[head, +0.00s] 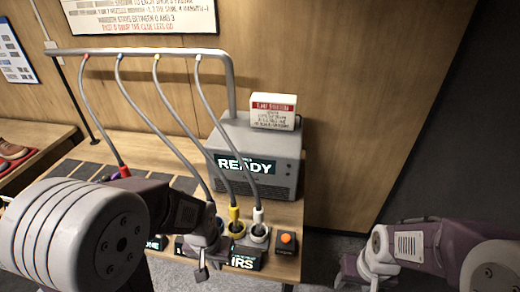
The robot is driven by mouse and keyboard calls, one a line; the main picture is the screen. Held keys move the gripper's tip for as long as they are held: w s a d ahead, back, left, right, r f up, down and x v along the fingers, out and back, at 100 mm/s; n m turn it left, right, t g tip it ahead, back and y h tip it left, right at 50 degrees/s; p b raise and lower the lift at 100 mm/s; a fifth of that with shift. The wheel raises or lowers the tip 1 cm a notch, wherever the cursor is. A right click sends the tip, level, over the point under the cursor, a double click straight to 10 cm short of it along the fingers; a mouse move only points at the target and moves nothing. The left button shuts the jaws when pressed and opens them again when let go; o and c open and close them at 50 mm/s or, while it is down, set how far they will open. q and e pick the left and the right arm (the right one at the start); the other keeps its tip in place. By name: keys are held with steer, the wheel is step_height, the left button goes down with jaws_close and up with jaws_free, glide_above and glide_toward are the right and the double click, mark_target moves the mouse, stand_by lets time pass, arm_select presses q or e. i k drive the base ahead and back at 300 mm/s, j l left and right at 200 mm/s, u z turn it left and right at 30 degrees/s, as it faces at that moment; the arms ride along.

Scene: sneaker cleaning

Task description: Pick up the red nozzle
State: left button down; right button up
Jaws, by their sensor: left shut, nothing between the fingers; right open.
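The red nozzle (124,171) hangs at the lower end of the leftmost hose, just above the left forearm in the head view. Its lower tip is partly hidden by my arm. My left gripper (204,268) is shut and empty, in front of the holders at the bench's front edge. It is apart from the red nozzle, lower and to the right of it. My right gripper (347,272) is open and empty at the lower right, off the bench and far from the nozzle.
A yellow nozzle (234,214) and a white nozzle (258,216) stand in round holders beside an orange button (287,239). A grey box reading READY (255,140) stands behind them. A metal rail (140,51) carries the hoses. Shoes (10,150) lie at far left.

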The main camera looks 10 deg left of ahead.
mark_target(122, 168)
steer(key=u, duration=2.15)
